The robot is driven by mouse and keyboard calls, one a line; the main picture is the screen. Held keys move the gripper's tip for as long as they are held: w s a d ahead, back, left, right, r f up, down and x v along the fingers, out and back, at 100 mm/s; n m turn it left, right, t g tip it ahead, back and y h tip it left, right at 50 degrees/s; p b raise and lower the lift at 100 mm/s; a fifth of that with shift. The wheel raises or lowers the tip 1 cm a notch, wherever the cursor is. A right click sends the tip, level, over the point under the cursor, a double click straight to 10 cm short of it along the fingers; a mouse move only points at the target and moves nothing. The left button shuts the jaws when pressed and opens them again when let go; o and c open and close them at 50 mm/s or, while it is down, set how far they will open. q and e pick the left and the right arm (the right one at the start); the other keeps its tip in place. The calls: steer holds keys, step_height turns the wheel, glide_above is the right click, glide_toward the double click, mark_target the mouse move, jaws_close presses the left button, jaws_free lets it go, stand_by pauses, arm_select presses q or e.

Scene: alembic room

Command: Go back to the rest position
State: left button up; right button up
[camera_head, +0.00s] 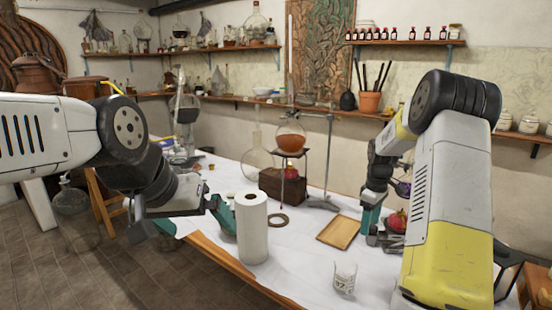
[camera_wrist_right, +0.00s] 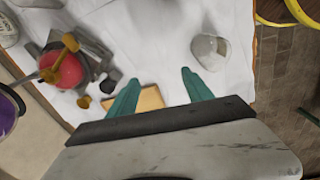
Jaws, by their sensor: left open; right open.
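My left gripper (camera_head: 192,217) is over the left edge of the white-covered table, with its teal fingers apart and nothing seen between them. It is just left of a white paper roll (camera_head: 252,228), and I cannot tell if they touch. My right gripper (camera_head: 371,222) is over the right part of the table, partly hidden by its own arm. In the right wrist view its teal fingers (camera_wrist_right: 160,79) are spread and empty, above the table. A small wooden tray (camera_head: 339,232) lies left of it and also shows between and below the fingers in the wrist view (camera_wrist_right: 151,97).
A clear glass beaker (camera_head: 345,278) stands near the front edge. A red round object (camera_head: 397,221) sits by the right gripper. A flask with orange liquid (camera_head: 290,137) sits on a stand behind. Shelves with jars line the wall.

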steer(key=s+a+r+m+t, duration=0.1)
steer(key=s+a+r+m, duration=0.1)
steer(key=s+a+r, duration=0.35)
steer(key=s+a+r+m+t, duration=0.25)
steer(key=s+r, duration=0.35)
steer(key=r, duration=0.5)
steer(key=s+a+r+m+t+y, duration=0.1)
steer(key=s+a, duration=0.3)
steer(key=s, duration=0.5)
steer(key=s+a+r+m+t+y, duration=0.1)
steer(key=s+a+r+m, duration=0.2)
steer(key=s, duration=0.7)
steer(key=shift+a+r, duration=0.15)
steer(key=shift+a, duration=0.5)
